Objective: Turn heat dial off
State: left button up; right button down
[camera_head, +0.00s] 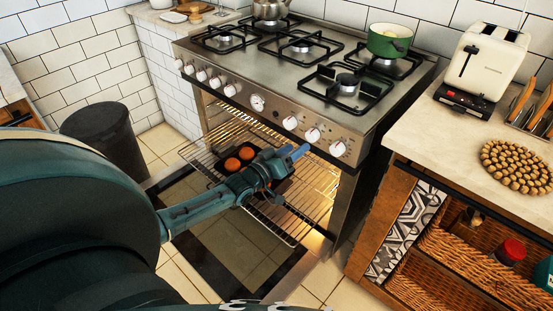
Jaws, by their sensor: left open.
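The stove (330,110) has a row of white dials along its steel front. A larger gauge-like dial (257,103) sits in the middle, with several knobs to its left. To its right are three knobs: one (290,123) nearest the gauge, a middle one (312,135) and a rightmost one (337,149). I cannot tell which is the heat dial, nor read the settings. My left gripper (298,152) is open, its blue fingertips just below the middle right knob in the picture. Contact with a knob cannot be made out. My right gripper is not in view.
The oven door (240,245) hangs open, with a rack (212,158) pulled out under my left arm. A dark tray with round orange items lies on the rack. A green pot (389,42) stands on a back burner. A counter with a toaster (485,62) is at right.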

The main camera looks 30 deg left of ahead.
pick_arm(q)
jog(key=v, duration=0.7)
jog(key=shift+s+p, duration=0.3)
jog(key=shift+p, duration=0.05)
